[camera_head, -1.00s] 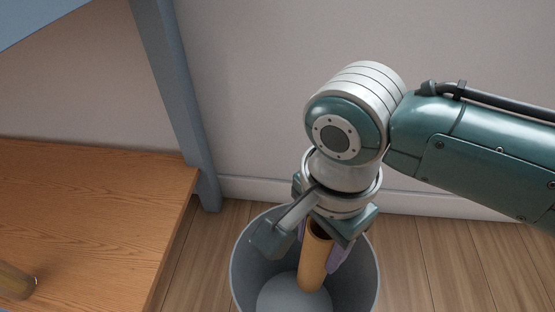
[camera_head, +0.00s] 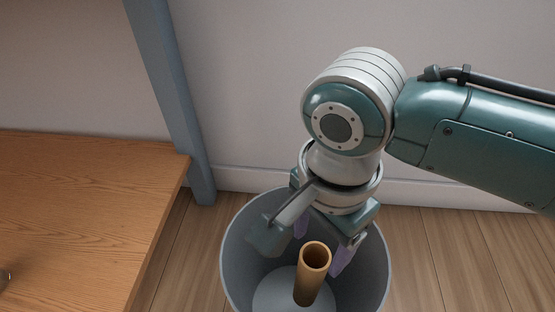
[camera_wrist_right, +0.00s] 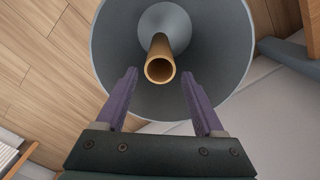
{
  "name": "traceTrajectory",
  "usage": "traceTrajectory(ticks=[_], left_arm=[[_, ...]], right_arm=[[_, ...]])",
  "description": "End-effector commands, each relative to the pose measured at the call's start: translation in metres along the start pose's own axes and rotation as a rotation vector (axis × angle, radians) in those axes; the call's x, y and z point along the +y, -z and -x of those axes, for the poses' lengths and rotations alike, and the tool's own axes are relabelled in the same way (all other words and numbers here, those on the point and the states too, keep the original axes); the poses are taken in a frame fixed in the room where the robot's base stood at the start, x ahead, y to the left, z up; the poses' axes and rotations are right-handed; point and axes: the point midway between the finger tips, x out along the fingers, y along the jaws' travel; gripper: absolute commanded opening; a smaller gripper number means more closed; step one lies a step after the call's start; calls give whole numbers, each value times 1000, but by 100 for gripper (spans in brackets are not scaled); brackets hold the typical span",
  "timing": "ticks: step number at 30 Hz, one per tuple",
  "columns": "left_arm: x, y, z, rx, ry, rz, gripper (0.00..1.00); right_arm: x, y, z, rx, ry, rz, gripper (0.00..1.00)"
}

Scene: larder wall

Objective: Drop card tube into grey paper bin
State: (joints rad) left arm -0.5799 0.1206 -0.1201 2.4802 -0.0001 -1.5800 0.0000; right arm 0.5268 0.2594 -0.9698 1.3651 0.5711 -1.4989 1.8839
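The card tube (camera_head: 311,275) is a tan, hollow cylinder standing roughly upright inside the grey paper bin (camera_head: 236,262). In the right wrist view the tube (camera_wrist_right: 160,67) shows end-on within the bin (camera_wrist_right: 112,62), apart from both fingers. My right gripper (camera_head: 322,250) is over the bin with its purple fingers spread on either side of the tube's upper end. It is open and empty, as the right wrist view of the gripper (camera_wrist_right: 158,90) shows. Whether the tube's lower end touches the bin floor is hard to tell. My left gripper is out of view.
A wooden shelf board (camera_head: 80,215) with a blue-grey post (camera_head: 172,100) stands left of the bin. A pale wall (camera_head: 240,90) with a skirting board is close behind. Bare wooden floor (camera_head: 440,260) lies right of the bin.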

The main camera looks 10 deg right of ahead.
Motion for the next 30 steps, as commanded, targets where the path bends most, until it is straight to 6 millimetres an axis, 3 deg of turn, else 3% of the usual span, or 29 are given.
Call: traceTrajectory(ticks=[5, 14, 24, 30], left_arm=[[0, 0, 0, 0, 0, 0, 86], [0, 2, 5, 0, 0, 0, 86], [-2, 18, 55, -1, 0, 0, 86], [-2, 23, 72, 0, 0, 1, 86]], right_arm=[[0, 0, 0, 0, 0, 0, 89], [0, 0, 6, 0, 0, 0, 89], [0, 0, 72, -1, 0, 0, 89], [0, 0, 96, -1, -1, 0, 89]])
